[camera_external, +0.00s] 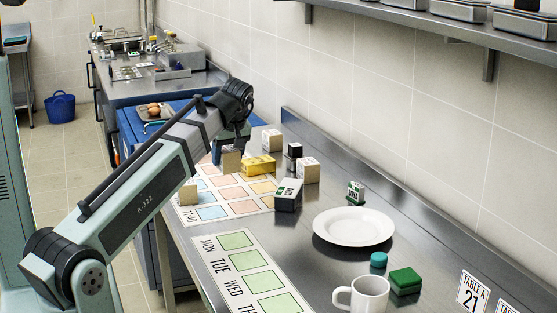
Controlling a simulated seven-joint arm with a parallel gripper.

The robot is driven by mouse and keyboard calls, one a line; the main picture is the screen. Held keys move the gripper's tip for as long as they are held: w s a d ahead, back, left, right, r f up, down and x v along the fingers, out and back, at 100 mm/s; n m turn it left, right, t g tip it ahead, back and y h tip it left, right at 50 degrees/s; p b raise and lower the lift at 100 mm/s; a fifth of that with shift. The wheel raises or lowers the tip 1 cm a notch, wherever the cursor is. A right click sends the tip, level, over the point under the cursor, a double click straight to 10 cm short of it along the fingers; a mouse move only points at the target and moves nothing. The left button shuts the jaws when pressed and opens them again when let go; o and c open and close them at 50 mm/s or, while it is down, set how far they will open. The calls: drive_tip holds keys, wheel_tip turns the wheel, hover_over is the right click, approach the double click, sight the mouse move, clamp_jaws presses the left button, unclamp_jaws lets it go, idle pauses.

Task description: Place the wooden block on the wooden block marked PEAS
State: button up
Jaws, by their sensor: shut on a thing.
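My gripper (233,147) points down over the far part of the counter, shut on a plain-looking wooden block (231,162). The held block is above the mat of coloured squares; its height over the mat is hard to judge. Other pale wooden blocks with small dark markings stand nearby: one at the back (271,141) and one to the right (308,171). A third wooden block (188,194) sits at the mat's left edge. The markings are too small to read, so I cannot tell which block says PEAS.
A yellow block (258,165), a black block (294,150) and a dark block with a white label (288,196) stand close by. A white plate (353,228), mug (369,294) and green box (405,280) are nearer. The wall runs along the right.

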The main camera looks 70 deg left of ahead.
drive_tip(key=s+a+r+n+g, duration=0.1)
drive_tip(key=s+a+r+n, duration=0.4)
drive_tip(key=s, duration=0.6)
drive_tip(key=shift+m, duration=0.6)
drive_tip(key=shift+w+a+f, duration=0.1)
drive_tip(key=shift+a+f, duration=0.1)
drive_tip(key=shift+f, duration=1.3)
drive_tip(key=shift+w+a+f, duration=0.1)
drive_tip(key=shift+a+f, duration=0.1)
drive_tip(key=shift+f, duration=1.25)
drive_tip(key=shift+w+a+f, duration=0.1)
drive_tip(key=shift+a+f, duration=0.1)
drive_tip(key=shift+f, duration=1.3)
drive_tip(key=shift+f+h, duration=0.15)
drive_tip(key=shift+h, duration=0.15)
drive_tip(key=o, duration=1.1)
drive_tip(key=v, duration=1.2)
drive_tip(key=shift+w, duration=0.1)
